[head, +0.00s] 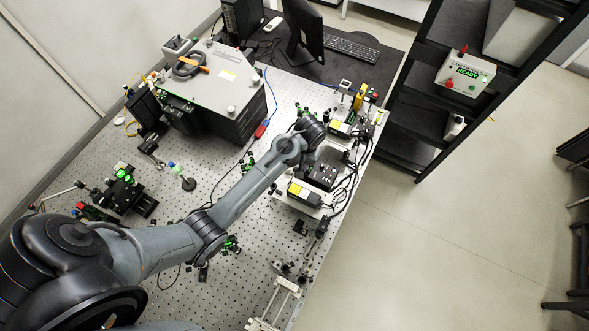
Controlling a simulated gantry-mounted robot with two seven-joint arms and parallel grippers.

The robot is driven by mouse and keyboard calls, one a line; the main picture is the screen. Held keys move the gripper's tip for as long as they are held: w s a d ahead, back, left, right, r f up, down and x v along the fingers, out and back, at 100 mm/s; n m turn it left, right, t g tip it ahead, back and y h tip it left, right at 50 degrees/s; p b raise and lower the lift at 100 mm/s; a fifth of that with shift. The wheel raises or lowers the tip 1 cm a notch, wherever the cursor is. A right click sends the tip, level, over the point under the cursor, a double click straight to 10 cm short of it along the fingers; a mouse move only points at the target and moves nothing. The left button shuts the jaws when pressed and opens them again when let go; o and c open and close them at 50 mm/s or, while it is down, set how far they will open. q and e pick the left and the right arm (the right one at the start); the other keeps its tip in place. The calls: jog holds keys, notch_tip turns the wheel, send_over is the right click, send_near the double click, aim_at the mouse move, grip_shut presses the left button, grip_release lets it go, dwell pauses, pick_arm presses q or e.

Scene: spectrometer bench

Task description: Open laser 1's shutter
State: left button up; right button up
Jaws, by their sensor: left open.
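Two small black laser modules with yellow labels sit on the right side of the perforated optical bench (225,250). The nearer laser module (303,194) is below my left wrist in the picture, and the farther laser module (341,128) is just right of it. I cannot read which one is laser 1, and their shutters are too small to make out. My left gripper (317,152) is open at the end of the grey arm, between the two modules. Its fingertips are small and mostly hidden by the wrist. My right gripper is not in view.
A black control box (320,175) with cables stands between the laser modules. A large grey-topped spectrometer box (222,85) fills the upper left of the bench. A monitor (305,30) and keyboard (347,48) stand behind. A "READY" laser sign box (465,73) hangs on the black shelf.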

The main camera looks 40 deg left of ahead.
pick_arm(q)
jog(key=f, duration=0.4)
jog(key=a+f+p, duration=0.1)
jog(key=f, duration=0.2)
jog(key=shift+s+a+f, duration=0.1)
jog(key=shift+s, duration=0.1)
grip_shut()
